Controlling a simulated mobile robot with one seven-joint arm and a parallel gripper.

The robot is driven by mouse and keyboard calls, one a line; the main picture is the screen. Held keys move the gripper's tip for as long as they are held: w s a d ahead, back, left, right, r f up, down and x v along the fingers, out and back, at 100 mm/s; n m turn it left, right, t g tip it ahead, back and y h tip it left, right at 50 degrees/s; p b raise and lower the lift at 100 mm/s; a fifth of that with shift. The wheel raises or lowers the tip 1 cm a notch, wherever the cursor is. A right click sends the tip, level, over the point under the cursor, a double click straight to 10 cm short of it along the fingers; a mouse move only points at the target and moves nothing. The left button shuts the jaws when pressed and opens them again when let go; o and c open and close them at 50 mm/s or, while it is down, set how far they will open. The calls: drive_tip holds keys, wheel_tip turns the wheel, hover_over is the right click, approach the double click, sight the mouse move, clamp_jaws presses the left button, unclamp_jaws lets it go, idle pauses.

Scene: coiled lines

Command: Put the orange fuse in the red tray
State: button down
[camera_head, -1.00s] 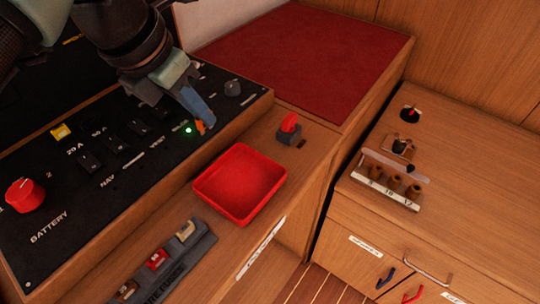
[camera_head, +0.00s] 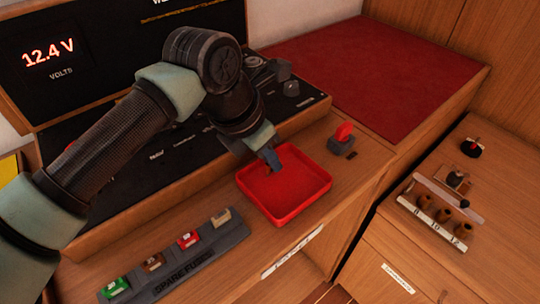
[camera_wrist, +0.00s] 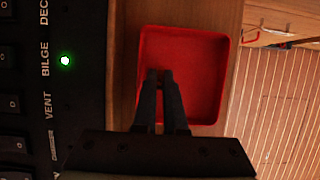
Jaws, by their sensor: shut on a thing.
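The red tray (camera_head: 302,183) sits on the wooden ledge in front of the black switch panel. It looks empty, and its floor also shows in the wrist view (camera_wrist: 205,78). My gripper (camera_head: 272,161) is over the back left part of the tray, fingers pointing down. In the wrist view my gripper's fingertips (camera_wrist: 160,75) are close together over the tray. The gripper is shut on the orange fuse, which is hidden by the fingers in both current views. I cannot tell the exact height of the fingertips above the tray floor.
A grey spare fuse holder (camera_head: 180,262) with several coloured fuses lies left of the tray. A red-topped switch (camera_head: 342,136) stands behind right of it. The panel with a lit green light (camera_wrist: 65,60) is behind. A rack (camera_head: 437,221) stands on the right counter.

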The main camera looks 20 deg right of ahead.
drive_tip(key=shift+f, duration=0.2)
drive_tip(key=c, duration=1.3)
unclamp_jaws()
drive_tip(key=shift+o, duration=0.2)
drive_tip(key=shift+r, duration=0.15)
